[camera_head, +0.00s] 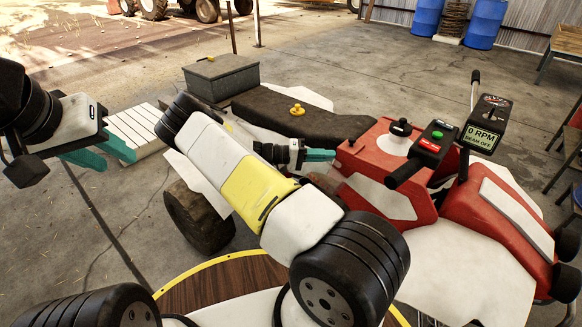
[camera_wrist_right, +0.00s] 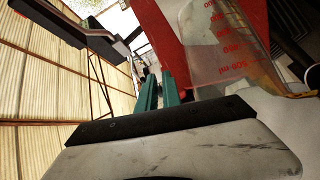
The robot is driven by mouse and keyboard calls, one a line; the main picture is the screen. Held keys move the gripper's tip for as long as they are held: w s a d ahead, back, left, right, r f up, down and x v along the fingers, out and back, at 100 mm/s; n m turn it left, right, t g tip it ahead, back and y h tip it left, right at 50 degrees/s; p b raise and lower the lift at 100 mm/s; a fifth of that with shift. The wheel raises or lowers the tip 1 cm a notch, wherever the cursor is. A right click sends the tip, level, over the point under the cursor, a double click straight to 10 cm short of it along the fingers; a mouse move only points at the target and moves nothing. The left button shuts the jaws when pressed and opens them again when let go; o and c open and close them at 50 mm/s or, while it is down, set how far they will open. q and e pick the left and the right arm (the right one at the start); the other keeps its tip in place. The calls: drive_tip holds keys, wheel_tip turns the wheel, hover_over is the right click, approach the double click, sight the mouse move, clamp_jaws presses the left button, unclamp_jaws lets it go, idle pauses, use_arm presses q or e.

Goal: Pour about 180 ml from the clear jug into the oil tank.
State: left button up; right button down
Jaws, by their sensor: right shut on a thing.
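In the right wrist view the clear jug (camera_wrist_right: 228,62) has red volume marks that read upside down there. My right gripper (camera_wrist_right: 160,92) is shut on it, its two teal fingers close together beside the jug wall; the exact hold is hard to see. In the head view my right gripper (camera_head: 322,156) is beside the red body of the vehicle, and I cannot make out the jug clearly. I cannot pick out the oil tank or its opening for sure. The jug's liquid level is unclear. My left gripper (camera_head: 102,152) is open and empty at the far left.
The red vehicle (camera_head: 375,160) has a white cone-shaped part (camera_head: 396,143) on top and a display reading 0 RPM (camera_head: 487,125). A yellow cap-like piece (camera_head: 297,109) sits on the dark seat (camera_head: 265,105). Blue barrels (camera_head: 487,22) stand far back. Floor is open behind the vehicle.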

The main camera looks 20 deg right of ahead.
sight(338, 165)
drive_tip(key=shift+w+a, duration=0.1)
drive_tip(key=shift+w, duration=0.15)
idle(0.3)
drive_tip(key=shift+m+t+y, duration=0.5)
drive_tip(key=shift+m+y, duration=0.3)
drive_tip(key=shift+m, duration=0.1)
drive_tip(key=s, duration=0.1)
drive_tip(key=s+d+r, duration=0.1)
drive_tip(key=s, duration=0.1)
drive_tip(key=shift+s+d+r, duration=0.2)
drive_tip(key=shift+s+r, duration=0.05)
drive_tip(key=shift+r, duration=0.05)
drive_tip(key=shift+s+d+r+m, duration=0.1)
drive_tip(key=shift+s+d+m, duration=0.05)
drive_tip(key=shift+s+m, duration=0.2)
drive_tip(key=shift+y, duration=0.3)
drive_tip(key=shift+s+d+f+m+t+y, duration=0.25)
drive_tip(key=shift+s+m+t+y, duration=0.15)
drive_tip(key=shift+s+m+t, duration=0.1)
drive_tip(key=shift+s, duration=0.1)
